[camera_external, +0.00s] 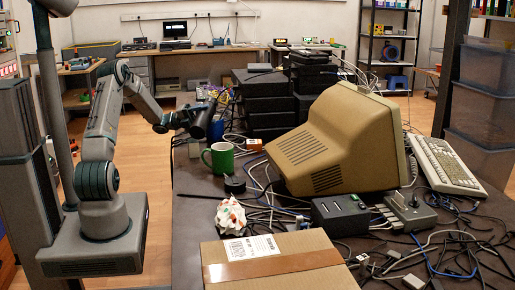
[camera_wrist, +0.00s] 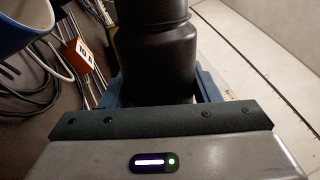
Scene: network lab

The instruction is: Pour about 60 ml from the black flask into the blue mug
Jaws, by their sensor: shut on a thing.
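The black flask (camera_wrist: 155,50) stands out dark between the jaws of my gripper (camera_wrist: 160,88) in the wrist view. My gripper is shut on it. In the external view the flask (camera_external: 205,118) is at the end of my outstretched arm, over the left part of the dark table, and looks tilted. My gripper (camera_external: 188,121) also shows there. The blue mug (camera_wrist: 22,28) is partly in view at the upper left of the wrist view, with a pale inside. In the external view a blue patch of the mug (camera_external: 216,130) shows just behind and below the flask, mostly hidden.
A green mug (camera_external: 218,160) stands nearer on the dark table (camera_external: 205,215). A beige monitor (camera_external: 335,140), stacked black boxes (camera_external: 268,100), a cardboard box (camera_external: 285,262) and many cables crowd the table. A small orange box (camera_wrist: 88,55) lies near the blue mug.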

